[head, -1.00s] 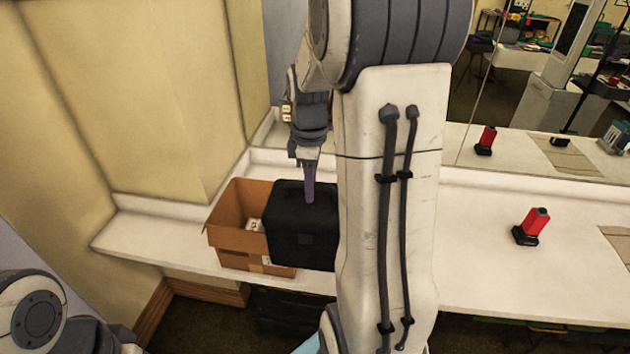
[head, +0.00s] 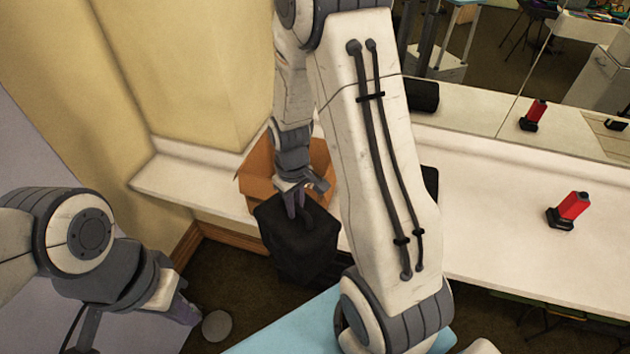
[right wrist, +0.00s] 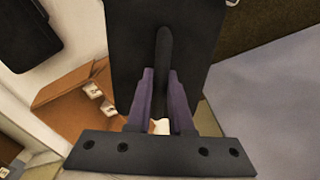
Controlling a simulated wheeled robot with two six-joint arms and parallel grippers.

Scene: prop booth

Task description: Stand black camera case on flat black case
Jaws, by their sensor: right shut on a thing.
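My right gripper (head: 295,208) is shut on the black camera case (head: 292,240), at the handle on its top. The case is boxy and slightly tilted in the picture, in front of the counter edge, above the dark floor. In the right wrist view the purple fingers (right wrist: 160,90) close on the handle over the black top (right wrist: 190,50). I cannot make out the flat black case for certain; a low dark shape below the counter a second ago is now hidden. My left gripper (head: 185,312) is low at left; its jaws are unclear.
An open cardboard box (head: 256,170) stands on the white counter (head: 490,210) behind the held case. Another black item (head: 431,185) is on the counter, mostly behind my right arm. A red and black item (head: 568,210) stands further right. A mirror backs the counter.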

